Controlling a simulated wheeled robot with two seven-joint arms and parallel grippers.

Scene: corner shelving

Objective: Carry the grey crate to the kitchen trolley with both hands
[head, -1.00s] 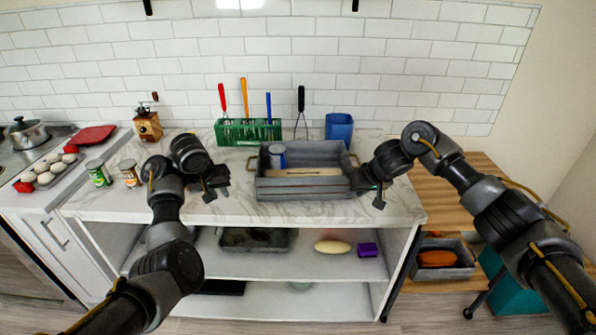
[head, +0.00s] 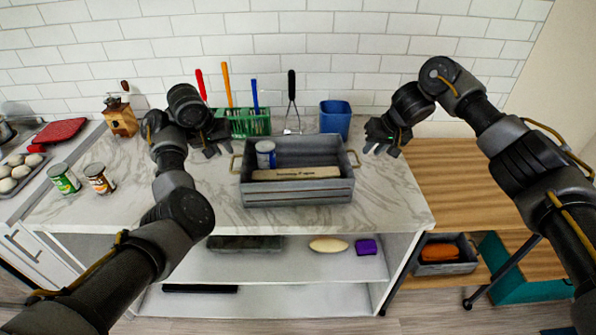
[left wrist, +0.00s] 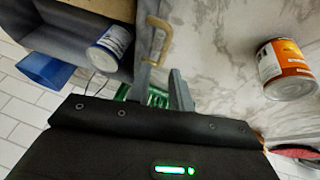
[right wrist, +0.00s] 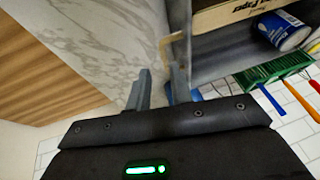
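The grey crate (head: 297,190) stands on the marble counter with a brass handle at each end; a blue and white can (head: 265,153) and a pale lettered block (head: 297,173) are in it. My left gripper (head: 216,147) is open beside the left handle; its fingers stand apart in the left wrist view (left wrist: 162,88), with the handle (left wrist: 158,42) just beyond them. My right gripper (head: 382,142) is open near the right handle (head: 354,159); its fingers are also apart in the right wrist view (right wrist: 159,88). Neither holds anything. The wood-topped kitchen trolley (head: 450,185) is right of the counter.
A green rack (head: 243,123) with tools, a whisk and a blue cup (head: 335,118) stand behind the crate. Two cans (head: 100,178) and a coffee grinder (head: 121,118) are on the left. The trolley top looks clear; its lower shelf holds a smaller grey bin (head: 446,266).

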